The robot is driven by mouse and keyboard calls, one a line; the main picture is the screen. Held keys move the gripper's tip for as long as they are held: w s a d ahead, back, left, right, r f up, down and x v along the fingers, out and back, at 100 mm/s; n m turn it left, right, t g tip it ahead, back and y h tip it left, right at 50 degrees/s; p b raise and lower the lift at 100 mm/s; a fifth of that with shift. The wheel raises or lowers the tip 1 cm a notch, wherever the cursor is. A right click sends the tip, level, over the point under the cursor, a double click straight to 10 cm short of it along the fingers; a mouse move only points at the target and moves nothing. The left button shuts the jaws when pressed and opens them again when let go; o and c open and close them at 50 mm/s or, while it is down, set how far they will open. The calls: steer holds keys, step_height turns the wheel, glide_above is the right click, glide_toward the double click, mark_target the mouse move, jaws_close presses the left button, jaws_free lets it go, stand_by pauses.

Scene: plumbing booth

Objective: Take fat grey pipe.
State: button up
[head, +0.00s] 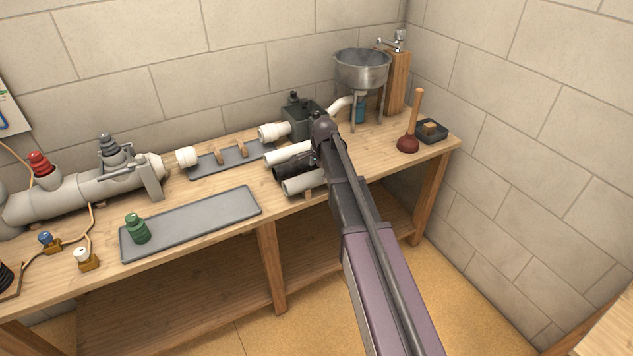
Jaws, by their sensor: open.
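A fat pale grey pipe (302,184) lies at the front of a short row of pipes on the workbench, its open round end facing left. Its right part is hidden behind my arm. Behind it lie a black pipe (290,168) and a white pipe (287,153). My gripper (318,150) is at the dark end of my arm, over the right part of this row. It is open, and its fingertips are mostly hidden by the arm. I cannot tell whether it touches any pipe.
A grey tray (195,226) with a green fitting (137,229) lies to the left. Behind the pipes stand a dark green box (303,118) and a metal funnel basin (362,70). A plunger (408,142) and a black box (431,131) stand at the right. A wall bounds the bench's right side.

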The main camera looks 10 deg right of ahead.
mark_target(319, 172)
steer(key=shift+w+f+b, duration=0.15)
steer(key=shift+f+b, duration=0.55)
steer(key=shift+f, duration=0.15)
steer(key=shift+w+f+b, duration=0.15)
steer(key=shift+f+b, duration=0.55)
steer(key=shift+f, duration=0.15)
steer(key=c, duration=1.1)
